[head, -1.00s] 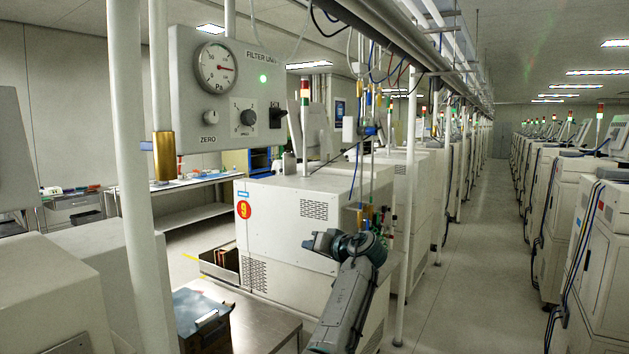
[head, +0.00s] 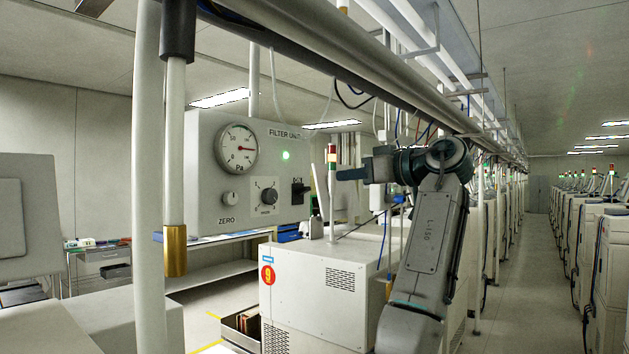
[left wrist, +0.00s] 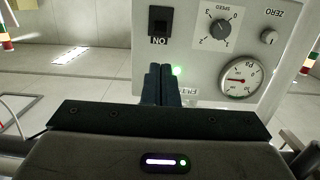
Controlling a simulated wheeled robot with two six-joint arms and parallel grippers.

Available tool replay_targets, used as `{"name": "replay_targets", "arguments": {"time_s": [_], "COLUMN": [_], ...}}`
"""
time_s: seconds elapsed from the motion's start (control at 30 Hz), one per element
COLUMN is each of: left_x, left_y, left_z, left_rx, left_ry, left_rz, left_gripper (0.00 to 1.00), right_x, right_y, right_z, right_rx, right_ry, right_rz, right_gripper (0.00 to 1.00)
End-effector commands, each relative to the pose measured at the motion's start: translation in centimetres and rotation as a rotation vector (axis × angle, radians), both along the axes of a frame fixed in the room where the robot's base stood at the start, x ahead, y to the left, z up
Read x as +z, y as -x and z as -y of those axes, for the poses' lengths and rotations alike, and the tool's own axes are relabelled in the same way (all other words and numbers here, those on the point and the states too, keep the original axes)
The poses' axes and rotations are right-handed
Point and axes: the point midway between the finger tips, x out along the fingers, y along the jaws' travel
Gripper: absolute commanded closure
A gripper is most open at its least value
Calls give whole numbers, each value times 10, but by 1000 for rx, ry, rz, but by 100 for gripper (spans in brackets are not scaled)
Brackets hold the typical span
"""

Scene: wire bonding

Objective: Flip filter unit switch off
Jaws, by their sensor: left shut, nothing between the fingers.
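The filter unit (head: 208,190) is a grey box with a gauge, two knobs, a lit green lamp (head: 285,156) and a black switch (head: 299,192) at its right side. My left gripper (head: 340,175) is shut and empty, its tips pointing left towards the box, right of the switch and slightly higher in the picture. In the left wrist view the panel appears upside down. There the switch (left wrist: 160,22) is straight beyond the shut fingers (left wrist: 159,70), with a gap in the picture, and an ON label beside it. The switch's exact tilt is unclear. My right gripper is not in view.
A white pole (head: 150,240) and a hanging pipe with a brass end (head: 175,250) stand left of the box. A white machine (head: 320,290) with a signal light is below. Overhead rails and cables run above my arm. An aisle (head: 515,290) lies at the right.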

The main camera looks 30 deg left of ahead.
Motion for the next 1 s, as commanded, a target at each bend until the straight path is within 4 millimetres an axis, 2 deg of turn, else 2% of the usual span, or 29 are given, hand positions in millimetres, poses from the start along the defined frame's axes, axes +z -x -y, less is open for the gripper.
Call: {"name": "replay_targets", "arguments": {"time_s": [0.17, 0.6, 0.8, 1.0], "left_x": [0, -6, -10, -11], "left_y": [-1, -7, -8, -8], "left_z": [-11, -84, -98, -99], "left_rx": [2, 2, -1, -2], "left_ry": [0, 0, -1, -1], "left_rz": [-1, -2, -2, -2], "left_gripper": [100, 100, 100, 100], "right_x": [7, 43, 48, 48], "right_y": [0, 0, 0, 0], "right_z": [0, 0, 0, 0], "right_rx": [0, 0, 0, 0], "right_ry": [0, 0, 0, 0], "right_rz": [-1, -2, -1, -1], "right_gripper": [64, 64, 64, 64]}}
